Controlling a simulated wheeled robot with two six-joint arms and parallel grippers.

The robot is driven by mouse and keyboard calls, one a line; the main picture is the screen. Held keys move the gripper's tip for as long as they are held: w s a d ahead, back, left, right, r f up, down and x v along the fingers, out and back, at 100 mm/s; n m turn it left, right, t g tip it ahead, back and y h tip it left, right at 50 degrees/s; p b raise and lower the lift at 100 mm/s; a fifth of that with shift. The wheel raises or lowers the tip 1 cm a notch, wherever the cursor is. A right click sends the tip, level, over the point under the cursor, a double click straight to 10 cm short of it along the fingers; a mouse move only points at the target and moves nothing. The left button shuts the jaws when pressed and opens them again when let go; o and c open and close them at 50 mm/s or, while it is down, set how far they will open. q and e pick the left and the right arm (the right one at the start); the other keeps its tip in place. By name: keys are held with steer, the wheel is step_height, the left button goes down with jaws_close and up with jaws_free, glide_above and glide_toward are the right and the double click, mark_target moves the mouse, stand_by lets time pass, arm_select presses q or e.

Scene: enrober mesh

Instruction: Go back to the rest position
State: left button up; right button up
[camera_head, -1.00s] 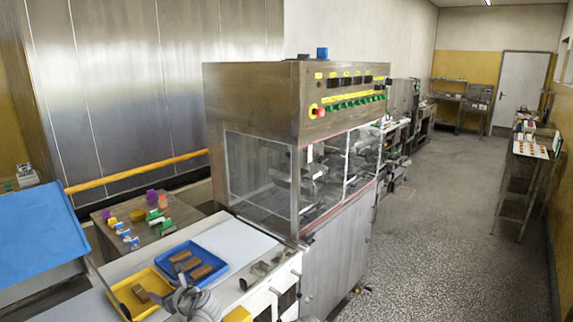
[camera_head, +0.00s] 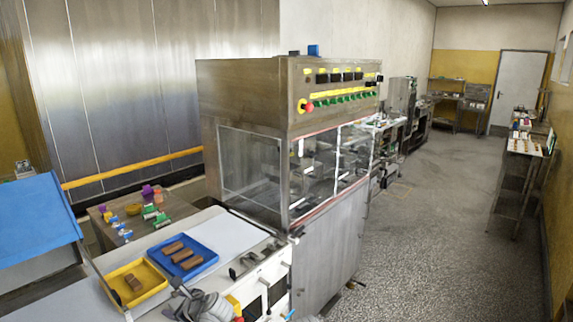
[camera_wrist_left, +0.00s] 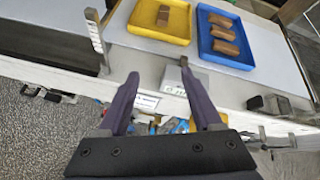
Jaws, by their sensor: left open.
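My left gripper (camera_head: 180,291) is low in the head view, in front of the worktop's near edge. In the left wrist view its two dark fingers (camera_wrist_left: 159,82) stand apart with nothing between them, so it is open and empty. My right gripper is in neither view.
The trays lie on a pale worktop (camera_head: 223,233) beside a large metal machine with clear panels (camera_head: 250,165). A blue sloped panel (camera_head: 35,225) stands at the left. Small coloured items crowd a side table (camera_head: 100,235). The speckled floor (camera_head: 420,230) at the right is open.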

arm_select(q)
steer(key=s+d+f+n+g+h+b, duration=0.3)
steer(key=s+d+f+n, duration=0.6)
steer(key=d, duration=0.3)
steer(key=s+d+f+n+g+h+b, duration=0.4)
steer(key=s+d+f+n, duration=0.4)
steer(key=d, duration=0.4)
step_height(320, 180, down, 2)
steer(key=shift+s+f+n+h+b, duration=0.1)
steer(key=shift+s+n+h+b, duration=0.3)
steer(key=shift+n+h+b, duration=0.15)
